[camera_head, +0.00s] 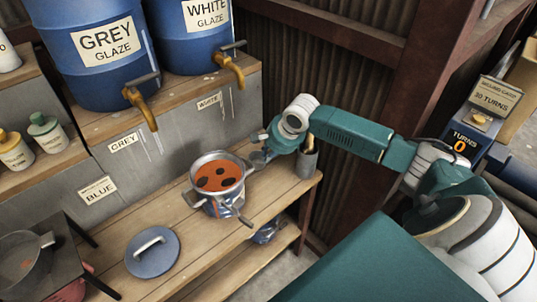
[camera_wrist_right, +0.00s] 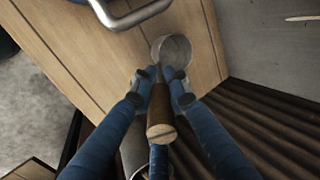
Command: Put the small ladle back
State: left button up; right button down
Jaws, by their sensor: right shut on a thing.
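My right gripper (camera_wrist_right: 160,82) is shut on the small ladle (camera_wrist_right: 160,122), gripping its brown wooden handle. The ladle's round grey bowl (camera_wrist_right: 172,50) shows beyond the fingertips, over the wooden bench in the wrist view. In the head view, my right gripper (camera_head: 262,153) is above the bench, just right of the pot (camera_head: 239,203). A grey cylindrical holder (camera_head: 306,166) stands on the bench's right end, with a brown handle-like piece at its top. It is partly hidden by my arm. My left gripper is not in view.
The pot holds orange glaze with dark patches; its side handle (camera_wrist_right: 138,16) shows in the wrist view. A blue-grey lid (camera_head: 152,262) lies on the bench. Glaze barrels (camera_head: 85,75) stand behind. Corrugated wall (camera_head: 330,80) borders the bench on the right.

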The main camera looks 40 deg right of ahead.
dwell(0.3)
jog(key=c, duration=1.7)
grip_release()
jog(key=shift+f, duration=0.1)
jog(key=shift+s+r, duration=0.1)
jog(key=shift+r, duration=0.35)
jog(key=v, duration=1.1)
jog(key=shift+s+r, duration=0.15)
